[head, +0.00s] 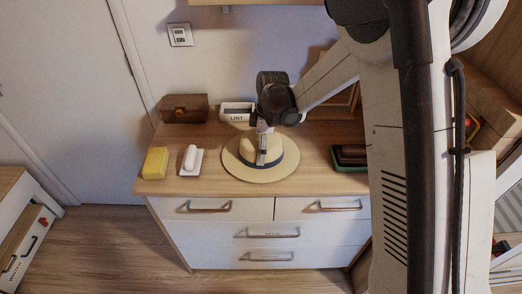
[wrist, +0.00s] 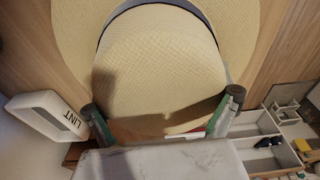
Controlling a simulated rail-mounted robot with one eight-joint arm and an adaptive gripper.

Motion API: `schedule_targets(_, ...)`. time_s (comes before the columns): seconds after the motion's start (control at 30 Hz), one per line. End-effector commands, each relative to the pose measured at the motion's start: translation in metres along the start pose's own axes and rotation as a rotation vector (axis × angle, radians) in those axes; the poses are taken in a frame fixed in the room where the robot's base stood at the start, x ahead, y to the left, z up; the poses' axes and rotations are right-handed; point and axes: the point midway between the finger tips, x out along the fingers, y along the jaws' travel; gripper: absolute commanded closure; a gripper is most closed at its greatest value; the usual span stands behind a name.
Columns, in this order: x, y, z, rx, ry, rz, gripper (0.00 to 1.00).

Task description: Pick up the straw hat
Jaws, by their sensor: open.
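The straw hat (head: 284,166) is pale with a dark band and lies brim down on the wooden dresser top (head: 222,183). In the wrist view the hat's crown (wrist: 160,65) fills the middle, with the brim (wrist: 75,30) around it. My gripper (head: 262,158) is over the hat, pointing down at the crown. In the wrist view my gripper (wrist: 162,106) is open, with one fingertip on each side of the crown's near part. I cannot tell whether the fingers touch the straw. In the head view the gripper hides part of the crown.
A white LINT box (head: 236,112) stands behind the hat to the left. A brown box (head: 184,108), a yellow block (head: 155,162) and a white item on a small pad (head: 190,160) are further left. A dark green-edged tray (head: 349,157) lies to the right.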

Motion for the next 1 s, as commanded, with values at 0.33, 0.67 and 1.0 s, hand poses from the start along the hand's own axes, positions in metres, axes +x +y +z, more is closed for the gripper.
schedule_targets(0.33, 0.0032, 0.0, 0.0005, 0.0, 0.0, 0.0, 0.05)
schedule_targets(0.67, 0.0042, 0.0, 0.0007, 0.0, 0.0, 0.0, 0.05)
schedule_targets(1.0, 0.0041, 0.0, 0.0006, 0.0, 0.0, 0.0, 0.29)
